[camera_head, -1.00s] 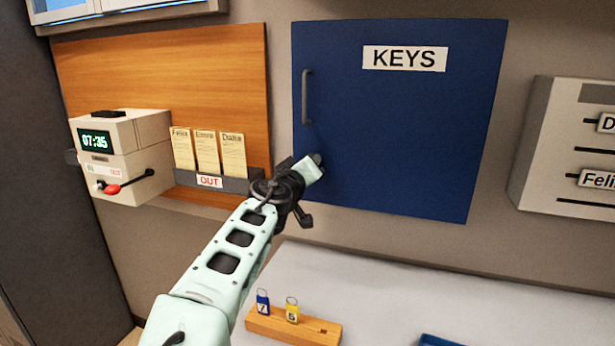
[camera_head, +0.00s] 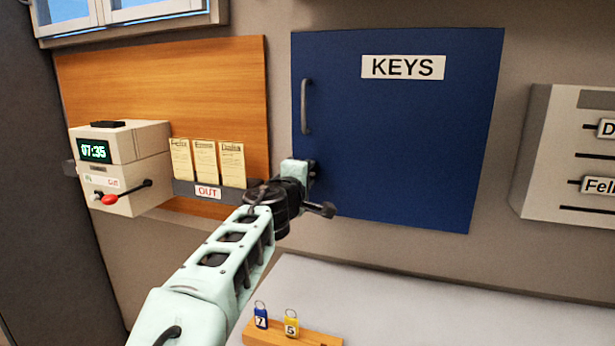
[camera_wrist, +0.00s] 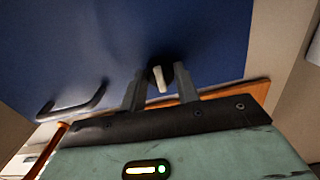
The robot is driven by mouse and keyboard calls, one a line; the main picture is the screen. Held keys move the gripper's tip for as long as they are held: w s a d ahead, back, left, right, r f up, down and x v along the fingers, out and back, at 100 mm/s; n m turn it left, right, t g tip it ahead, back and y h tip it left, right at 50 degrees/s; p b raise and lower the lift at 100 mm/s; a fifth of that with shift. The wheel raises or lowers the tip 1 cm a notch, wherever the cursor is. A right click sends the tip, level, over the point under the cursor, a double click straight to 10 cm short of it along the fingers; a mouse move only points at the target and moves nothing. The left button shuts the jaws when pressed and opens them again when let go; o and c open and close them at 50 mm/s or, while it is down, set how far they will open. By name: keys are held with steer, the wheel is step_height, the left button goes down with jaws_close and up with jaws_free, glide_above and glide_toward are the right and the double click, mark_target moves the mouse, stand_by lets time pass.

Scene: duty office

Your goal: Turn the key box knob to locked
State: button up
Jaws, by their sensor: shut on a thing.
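The blue key box (camera_head: 410,130), labelled KEYS, hangs on the wall with its door closed. Its knob shows in the wrist view (camera_wrist: 159,79) as a dark round base with a pale pointer bar, low near the door's handle side. The bar stands nearly upright in that view, leaning slightly. In the head view my gripper (camera_head: 313,171) is at the door's lower left and hides most of the knob. Any lock markings cannot be made out.
The door's grey handle (camera_head: 306,107) is just above my gripper. A card rack (camera_head: 215,190) and a time clock (camera_head: 120,165) with a red-tipped lever are to the left. Below is a pale tabletop (camera_head: 400,310) with a wooden key block (camera_head: 290,335) holding two tags.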

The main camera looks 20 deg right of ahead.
steer(key=shift+n, duration=0.5)
steer(key=o, duration=1)
